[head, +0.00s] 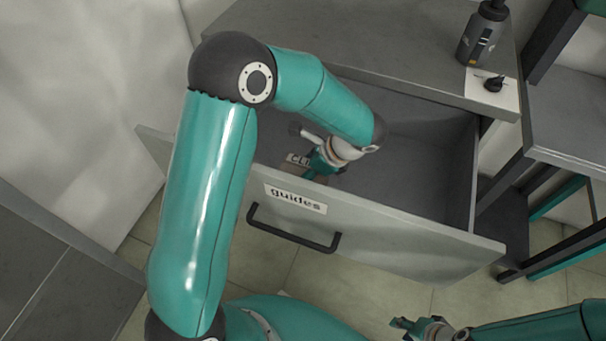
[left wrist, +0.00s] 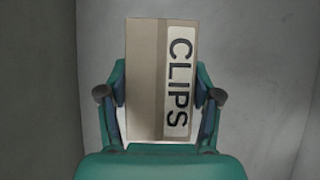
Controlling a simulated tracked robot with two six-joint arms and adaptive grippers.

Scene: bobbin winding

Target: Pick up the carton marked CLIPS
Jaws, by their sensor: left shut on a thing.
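The carton marked CLIPS (left wrist: 146,80) is a brown box with a white label and dark letters. In the left wrist view it stands between the two fingers of my left gripper (left wrist: 160,105), which is shut on it. In the head view my left gripper (head: 318,168) reaches down into the open drawer (head: 405,165), and only a bit of the carton's label (head: 297,159) shows beside it. The arm hides most of the carton there. My right gripper (head: 425,328) is at the bottom right, away from the drawer; its fingers are small in view.
The drawer front (head: 380,237) bears a "guides" label (head: 295,198) and a dark handle (head: 292,230). The cabinet top (head: 390,45) holds a dark bottle (head: 482,32) and a small black knob-like part (head: 494,84) on a white card. A shelf frame stands at the right.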

